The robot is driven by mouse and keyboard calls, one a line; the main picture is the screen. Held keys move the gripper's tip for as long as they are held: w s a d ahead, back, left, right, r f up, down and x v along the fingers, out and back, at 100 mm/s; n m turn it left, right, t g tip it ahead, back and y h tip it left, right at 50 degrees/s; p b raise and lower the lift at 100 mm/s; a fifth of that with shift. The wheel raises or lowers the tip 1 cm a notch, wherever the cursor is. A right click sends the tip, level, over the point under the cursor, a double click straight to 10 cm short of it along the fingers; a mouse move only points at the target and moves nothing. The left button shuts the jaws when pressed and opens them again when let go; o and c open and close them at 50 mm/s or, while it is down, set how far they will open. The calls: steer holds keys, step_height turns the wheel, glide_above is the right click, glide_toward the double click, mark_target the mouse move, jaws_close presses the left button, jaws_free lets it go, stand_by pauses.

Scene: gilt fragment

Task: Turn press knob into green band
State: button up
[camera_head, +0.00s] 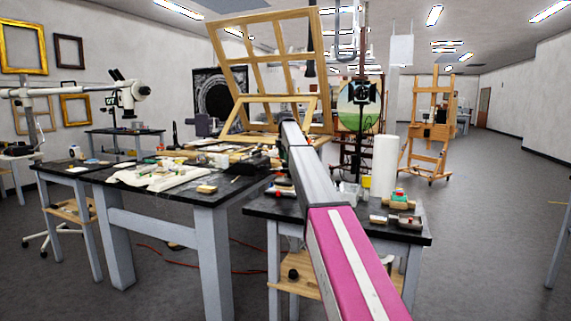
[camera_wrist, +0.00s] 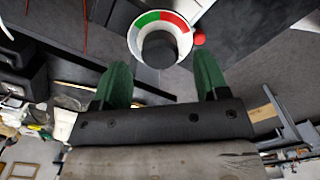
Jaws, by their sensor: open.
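The press knob (camera_wrist: 159,49) is a dark round knob in the middle of a pale dial at the top of the wrist view. The dial ring has a green band (camera_wrist: 146,20) at its upper left and a red band (camera_wrist: 175,23) at its upper right. A small red ball-like piece (camera_wrist: 199,39) sits at the dial's right edge. My gripper (camera_wrist: 162,82) is open, its two green fingers apart and empty. The knob shows beyond the fingertips, roughly centred between them. I cannot make out a pointer on the knob. The knob is not discernible in the head view.
In the head view, a black-topped table (camera_head: 210,193) with cloth and small tools stands left of my arm. A second black-topped table (camera_head: 345,221) holds a white roll (camera_head: 384,168) and small blocks. A wooden frame (camera_head: 270,65) rises behind. Floor at right is open.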

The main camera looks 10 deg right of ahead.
mark_target(286, 165)
steer(key=shift+f, duration=1.35)
steer(key=shift+c, duration=0.4)
steer(key=c, duration=0.9)
steer(key=shift+o, duration=0.2)
